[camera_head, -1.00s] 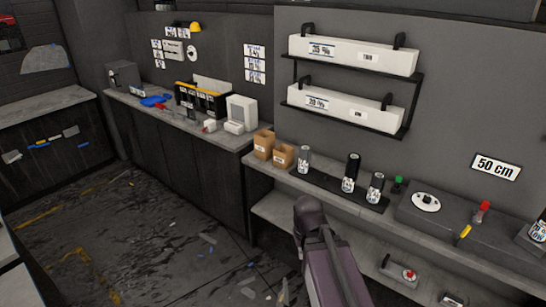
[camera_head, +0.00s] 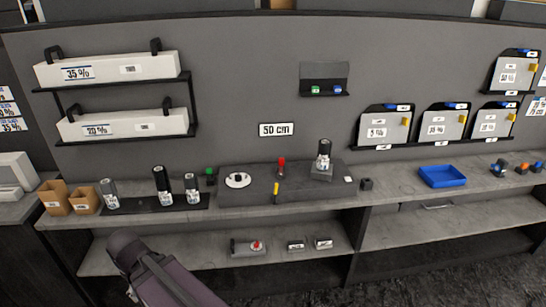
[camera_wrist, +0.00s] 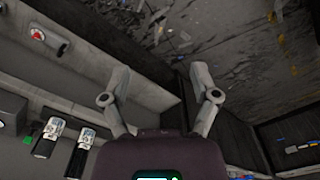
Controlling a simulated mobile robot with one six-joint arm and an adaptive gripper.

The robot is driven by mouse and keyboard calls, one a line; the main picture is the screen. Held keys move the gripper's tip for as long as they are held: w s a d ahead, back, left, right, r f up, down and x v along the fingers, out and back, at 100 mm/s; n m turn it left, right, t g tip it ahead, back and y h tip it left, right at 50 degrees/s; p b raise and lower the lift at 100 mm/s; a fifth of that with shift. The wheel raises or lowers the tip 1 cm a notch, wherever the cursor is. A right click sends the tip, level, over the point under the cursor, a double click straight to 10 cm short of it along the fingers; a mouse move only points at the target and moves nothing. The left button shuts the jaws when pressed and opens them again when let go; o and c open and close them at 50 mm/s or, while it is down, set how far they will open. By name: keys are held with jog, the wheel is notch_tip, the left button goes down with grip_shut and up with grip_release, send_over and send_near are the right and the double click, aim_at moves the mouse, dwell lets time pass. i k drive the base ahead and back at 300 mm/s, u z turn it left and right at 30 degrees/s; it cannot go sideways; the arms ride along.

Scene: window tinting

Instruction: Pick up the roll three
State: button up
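Several upright film rolls stand on the counter in the head view: a grey one (camera_head: 109,195) at left, a tall black one (camera_head: 162,186), and a dark one (camera_head: 192,189) beside it. Another roll (camera_head: 324,157) stands on a grey block to the right. Their labels are too small to read, so I cannot tell which is roll three. In the wrist view, two rolls show at lower left, one (camera_wrist: 49,137) and another (camera_wrist: 80,152). My gripper (camera_wrist: 160,72) is open, with its fingers wide apart and nothing between them, away from the rolls.
Two cardboard boxes (camera_head: 84,201) stand left of the rolls. A white disc (camera_head: 238,180), a red-handled tool (camera_head: 281,167) and a blue tray (camera_head: 442,176) are farther right. A lower shelf (camera_head: 200,252) holds small items. Wall racks hang above the counter.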

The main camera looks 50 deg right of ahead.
aim_at(325, 146)
jog(key=z, duration=0.3)
jog(key=k, duration=0.15)
jog(key=z, duration=3.1)
jog(key=i, duration=1.15)
jog(key=z, duration=0.05)
